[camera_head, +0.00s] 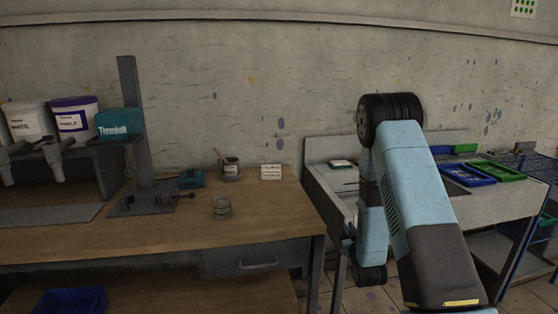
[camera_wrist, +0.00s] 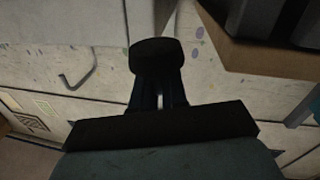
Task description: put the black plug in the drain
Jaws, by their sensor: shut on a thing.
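In the wrist view my gripper (camera_wrist: 158,84) is shut on the black plug (camera_wrist: 157,54), a dark rounded piece at the fingertips. The plug is held clear, with nothing seen touching it. In the head view my arm stands in front of the sink unit (camera_head: 318,178) at the right and covers much of its basin. The plug cannot be made out there. The drain is not seen in either view.
A wooden workbench (camera_head: 110,238) stands at the left, with a gap between it and the sink unit. Blue trays (camera_head: 466,176) and green trays (camera_head: 497,170) lie on the sink unit's right side.

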